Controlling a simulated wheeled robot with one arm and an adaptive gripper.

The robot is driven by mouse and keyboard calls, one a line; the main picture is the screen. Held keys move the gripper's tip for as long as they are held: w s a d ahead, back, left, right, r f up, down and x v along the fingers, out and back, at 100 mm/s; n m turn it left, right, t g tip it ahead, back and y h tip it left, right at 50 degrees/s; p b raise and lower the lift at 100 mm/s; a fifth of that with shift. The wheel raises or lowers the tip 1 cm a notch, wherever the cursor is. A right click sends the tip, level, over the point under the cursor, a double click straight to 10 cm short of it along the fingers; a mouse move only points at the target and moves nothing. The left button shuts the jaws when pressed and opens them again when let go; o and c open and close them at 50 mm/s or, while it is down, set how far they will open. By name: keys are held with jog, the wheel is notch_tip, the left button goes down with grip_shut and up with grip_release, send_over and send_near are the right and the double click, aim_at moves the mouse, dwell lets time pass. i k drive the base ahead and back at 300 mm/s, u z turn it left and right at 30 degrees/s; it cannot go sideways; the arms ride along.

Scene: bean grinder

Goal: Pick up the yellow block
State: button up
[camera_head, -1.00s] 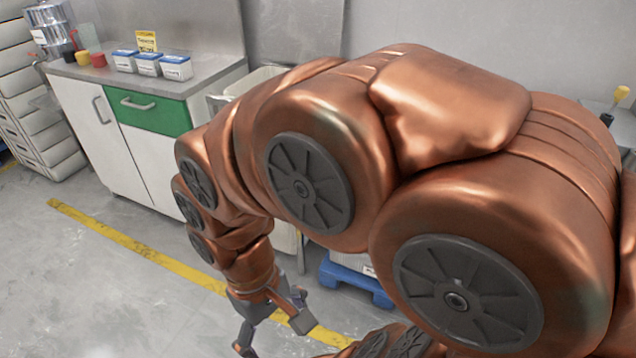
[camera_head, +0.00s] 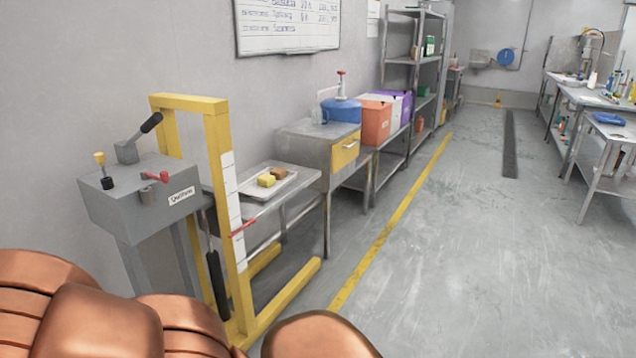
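My gripper is outside the current view. Only copper-coloured parts of my arm show along the bottom left edge, well short of the tray.
A yellow frame (camera_head: 218,160) and a grey lever box (camera_head: 150,200) stand before the tray's table at left. A metal cabinet with a yellow drawer (camera_head: 345,152), bins (camera_head: 376,122) and shelves line the wall beyond. The floor (camera_head: 450,250) at right is clear.

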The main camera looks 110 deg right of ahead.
aim_at(265, 180)
jog(key=z, duration=4.1)
jog(key=k, duration=0.5)
jog(key=z, duration=0.75)
jog(key=i, duration=0.45)
jog(key=u, duration=0.65)
jog(key=i, duration=0.9)
jog(key=u, duration=1.25)
jog(key=i, duration=0.35)
jog(key=u, duration=0.15)
